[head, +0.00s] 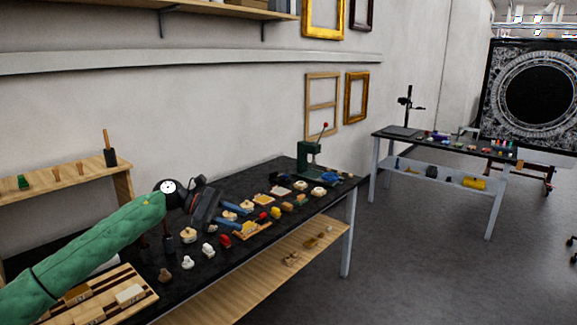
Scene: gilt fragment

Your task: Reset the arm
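My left arm, in a green padded sleeve, comes in from the left in the head view. Its dark gripper (238,211) is over the black workbench (265,182), pointing right. Its two blue-grey fingers look apart, with nothing seen between them. Small objects lie close around the fingers in the picture; I cannot tell how high the gripper is above them. My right gripper is not in view.
A wooden tray (145,283) lies at the near left. A second table (440,147) stands back right. Grey floor (400,270) is open at right.

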